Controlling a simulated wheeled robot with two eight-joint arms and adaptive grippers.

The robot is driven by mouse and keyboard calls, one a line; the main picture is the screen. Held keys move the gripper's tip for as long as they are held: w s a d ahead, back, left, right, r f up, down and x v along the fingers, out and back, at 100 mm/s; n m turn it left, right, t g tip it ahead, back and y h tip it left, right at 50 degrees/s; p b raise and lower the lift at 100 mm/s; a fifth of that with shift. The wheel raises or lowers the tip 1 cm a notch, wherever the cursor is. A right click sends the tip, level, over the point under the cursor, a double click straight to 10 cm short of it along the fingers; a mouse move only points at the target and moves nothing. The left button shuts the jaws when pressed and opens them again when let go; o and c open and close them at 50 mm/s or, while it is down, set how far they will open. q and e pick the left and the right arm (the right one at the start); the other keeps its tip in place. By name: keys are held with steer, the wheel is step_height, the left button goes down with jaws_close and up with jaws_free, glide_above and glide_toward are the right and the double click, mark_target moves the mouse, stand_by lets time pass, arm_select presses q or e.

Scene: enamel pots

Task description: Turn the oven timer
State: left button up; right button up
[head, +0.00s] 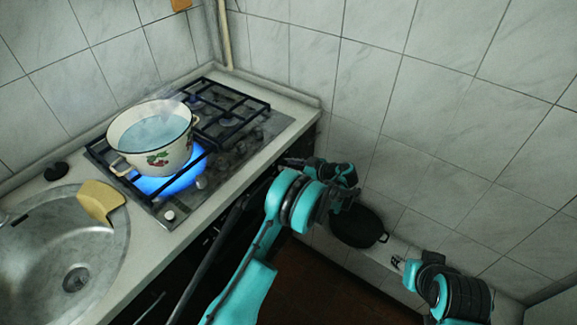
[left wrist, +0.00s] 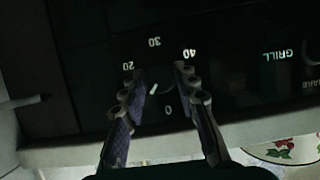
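The oven timer (left wrist: 158,88) is a dark round knob on the black oven front, with a pale pointer mark and white numbers around it. In the left wrist view the mark slants between the 0 and the 20 on one side and the 40 on the other. My left gripper (left wrist: 160,76) is open, with one finger on each side of the knob; I cannot tell whether they touch it. In the head view my left gripper (head: 291,162) is at the oven front, its fingertips mostly hidden. My right gripper (head: 397,262) is low at the right, away from the oven.
An enamel pot (head: 155,137) of steaming water stands on a lit blue burner of the hob (head: 238,140). A sink (head: 60,250) with a yellowish board (head: 98,201) is at the left. A black pan (head: 357,227) is near the tiled wall.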

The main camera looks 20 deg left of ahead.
arm_select(q)
steer(key=shift+w+m+g+y, duration=0.1)
steer(key=shift+m+g+y, duration=0.3)
steer(key=shift+m+g, duration=0.55)
steer(key=shift+c, duration=0.5)
steer(key=shift+m+t, duration=0.25)
steer(key=o, duration=1.1)
steer(key=v, duration=1.2)
steer(key=shift+w, duration=0.1)
